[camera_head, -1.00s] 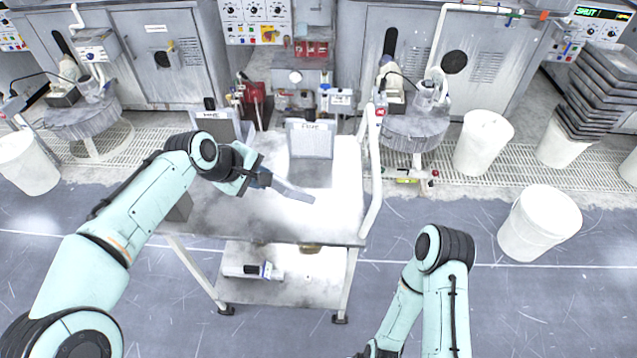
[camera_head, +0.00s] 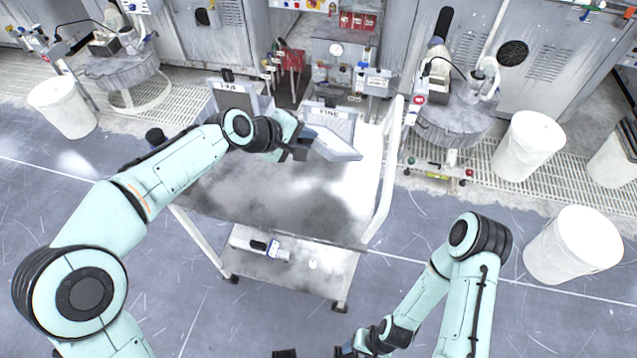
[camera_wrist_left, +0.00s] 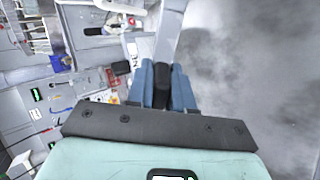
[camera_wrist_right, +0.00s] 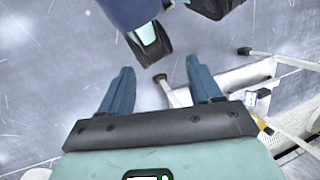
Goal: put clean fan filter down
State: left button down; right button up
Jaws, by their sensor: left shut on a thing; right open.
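A second upright holder (camera_head: 232,95) stands at the cart's back left, partly behind my left arm. A white rail (camera_head: 387,165) bounds the cart's right side. A device (camera_head: 262,243) lies on the lower shelf. White bins (camera_head: 572,245) stand right. The cart's front middle is clear.

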pick_arm(q)
jog(key=shift+f+b, duration=0.3)
jog(key=shift+f, duration=0.3)
notch_tip(320, 180, down, 8)
jog(key=b, duration=0.6)
jog(key=shift+f, duration=0.1)
jog(key=c, duration=1.2)
grip_release()
jog(key=shift+o, duration=0.2)
jog(key=v, duration=0.8)
